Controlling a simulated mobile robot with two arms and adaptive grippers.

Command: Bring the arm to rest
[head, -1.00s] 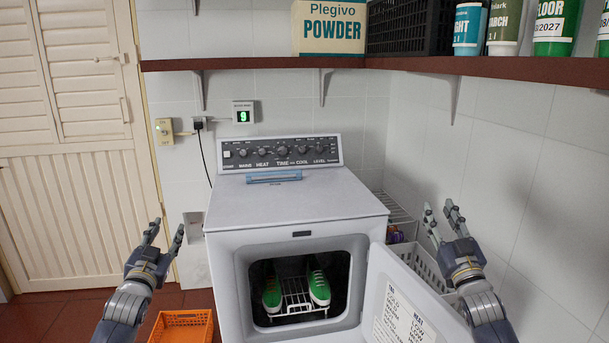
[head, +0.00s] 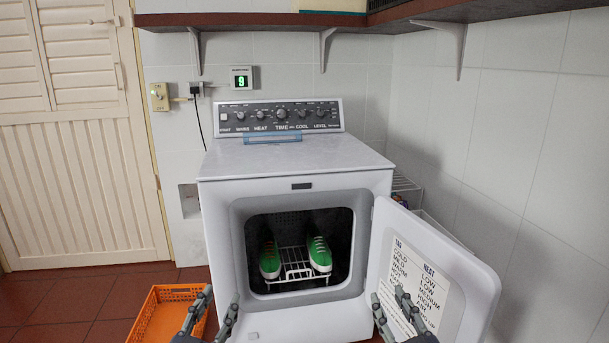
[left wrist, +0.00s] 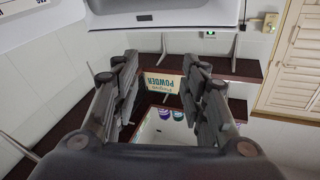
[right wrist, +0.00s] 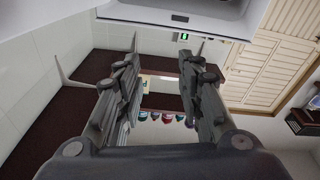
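My left gripper (head: 212,312) is low in the head view, in front of the dryer's lower left and beside an orange basket. Its fingers are apart with nothing between them, as the left wrist view (left wrist: 160,95) also shows. My right gripper (head: 391,312) is low in the head view, in front of the open dryer door (head: 432,275). Its fingers are apart and empty, also in the right wrist view (right wrist: 160,95). Whether the right fingers touch the door I cannot tell. My forearms are mostly out of frame.
The white dryer (head: 290,179) stands open, with green shoes (head: 319,253) on a wire rack (head: 296,267) inside. The orange basket (head: 150,315) is on the floor at left. A shelf (head: 270,20) runs above. A tiled wall (head: 540,130) bounds the right side.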

